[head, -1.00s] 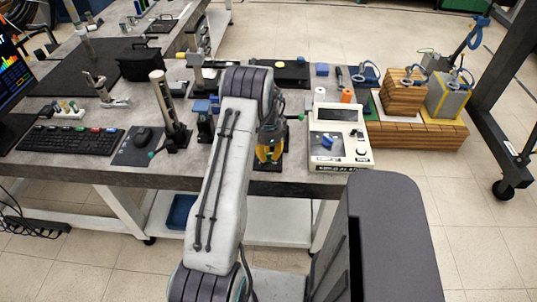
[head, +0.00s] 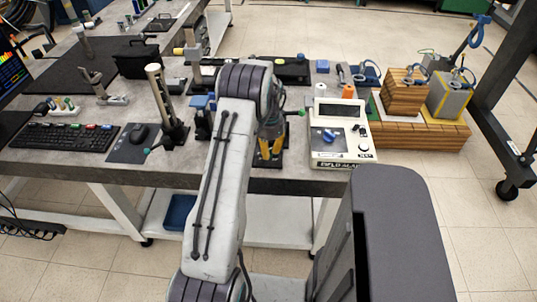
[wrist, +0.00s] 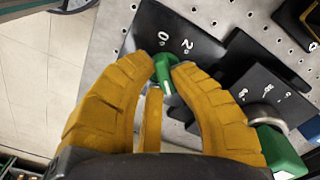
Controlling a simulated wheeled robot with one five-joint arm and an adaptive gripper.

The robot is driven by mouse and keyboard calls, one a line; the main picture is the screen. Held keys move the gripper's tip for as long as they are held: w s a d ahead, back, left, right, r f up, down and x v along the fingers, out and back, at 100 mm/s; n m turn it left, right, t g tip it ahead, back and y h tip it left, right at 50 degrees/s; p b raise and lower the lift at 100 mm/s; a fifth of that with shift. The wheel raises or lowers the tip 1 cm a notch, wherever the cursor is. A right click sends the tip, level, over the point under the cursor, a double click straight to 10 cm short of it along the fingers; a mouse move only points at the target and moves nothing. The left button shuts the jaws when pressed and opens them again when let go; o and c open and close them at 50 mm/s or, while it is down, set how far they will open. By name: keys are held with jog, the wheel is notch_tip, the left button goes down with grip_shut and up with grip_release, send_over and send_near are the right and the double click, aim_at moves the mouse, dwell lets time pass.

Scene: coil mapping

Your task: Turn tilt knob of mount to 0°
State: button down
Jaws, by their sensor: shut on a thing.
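The knob is beside a black plate (wrist: 150,30) marked "0" and "2". A second black plate (wrist: 262,92) with "0" and further small marks is to the right, with a larger green handle (wrist: 278,150) and a grey curved part near it. I cannot tell from the labels which knob is the tilt knob. In the head view, my gripper (head: 270,150) points down at the bench's front edge, and the arm hides most of the mount.
A white instrument (head: 340,132) stands close to the right of the gripper. A post mount (head: 165,105) and a mouse (head: 140,133) are to the left. Wooden blocks (head: 405,92) sit at the right. The perforated bench surface shows in the wrist view.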

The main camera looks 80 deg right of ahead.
jog(key=n+b, duration=0.1)
jog(key=n, duration=0.3)
jog(key=shift+f+n+b, duration=0.15)
jog(key=shift+n+b, duration=0.15)
jog(key=shift+b, duration=0.1)
jog(key=n+b, duration=0.1)
jog(key=n, duration=0.2)
jog(key=shift+s+d+n, duration=0.1)
jog(key=shift+n, duration=0.3)
jog(key=n, duration=0.4)
jog(key=shift+d+b, duration=0.1)
jog(key=shift+b, duration=0.25)
jog(key=n, duration=0.9)
jog(key=shift+d+n+b, duration=0.1)
jog(key=shift+n+b, duration=0.2)
jog(key=shift+b, duration=0.05)
jog(key=n, duration=0.3)
jog(key=shift+w+n, duration=0.25)
jog(key=shift+n, duration=0.05)
jog(key=n, duration=0.4)
jog(key=shift+w, duration=0.1)
jog(key=shift+n, duration=2.3)
